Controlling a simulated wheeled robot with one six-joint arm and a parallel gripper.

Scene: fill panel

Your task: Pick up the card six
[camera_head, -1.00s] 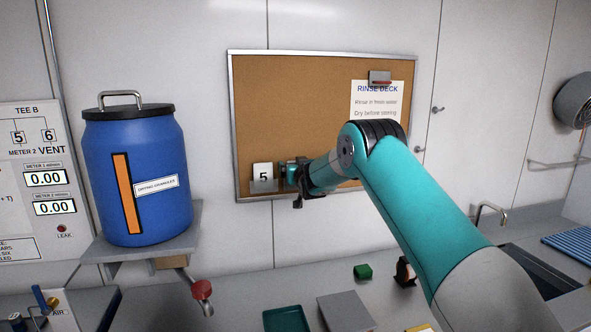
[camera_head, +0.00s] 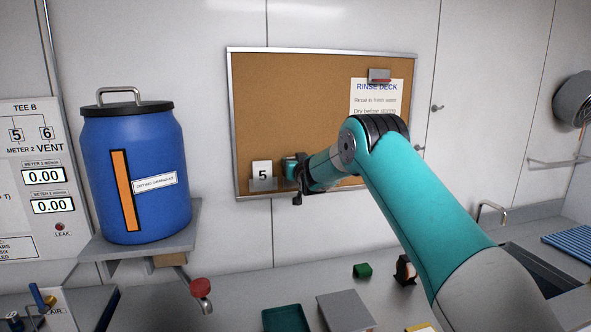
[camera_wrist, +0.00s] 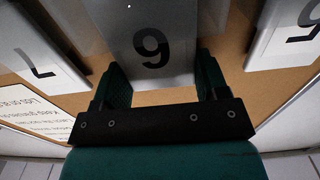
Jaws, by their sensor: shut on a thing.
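The card six (camera_wrist: 178,66) is a pale card in the middle of the wrist view, its black numeral upside down there so that it looks like a 9. My gripper (camera_wrist: 163,72) has one dark green finger at each side of this card and is shut on it. In the head view my gripper (camera_head: 290,169) is at the lower part of the cork board, just right of the card five (camera_head: 262,168). The card six is hidden behind my gripper in that view.
The cork board (camera_head: 290,100) has a metal frame and a rinse notice (camera_head: 376,98). In the wrist view, a card at left (camera_wrist: 38,60) and a card at right (camera_wrist: 285,35) flank the held one. A blue drum (camera_head: 132,180) stands on a shelf at left.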

